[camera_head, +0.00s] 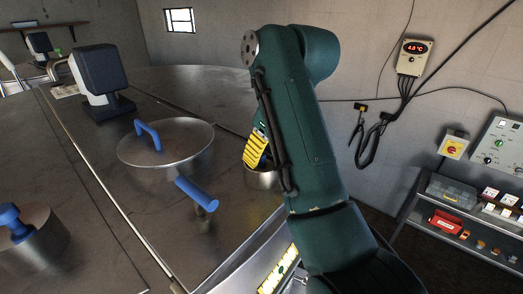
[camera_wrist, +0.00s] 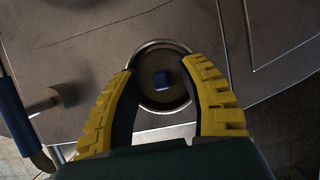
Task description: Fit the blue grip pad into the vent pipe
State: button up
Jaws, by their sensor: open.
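A small blue block, seemingly the blue grip pad (camera_wrist: 163,79), shows inside the round rim of the vent pipe (camera_wrist: 178,107), near the middle of the opening. Its depth and whether it touches the wall cannot be told. In the head view the short metal vent pipe (camera_head: 261,180) stands on the tank top, partly hidden by my arm; the pad is not visible there. My gripper (camera_wrist: 160,68) is open, its yellow fingers on either side of the opening, with nothing between them. In the head view my gripper (camera_head: 256,148) is just above the pipe.
A blue-handled valve (camera_head: 198,194) stands left of the pipe. A round lid (camera_head: 185,158) with a blue handle and a black-headed device (camera_head: 101,72) are farther left. A metal cylinder with a blue knob (camera_head: 35,245) is at front left. A shelf (camera_head: 467,245) stands right.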

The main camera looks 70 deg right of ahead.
notch_tip(320, 180, up, 7)
dwell(0.3)
dwell(0.5)
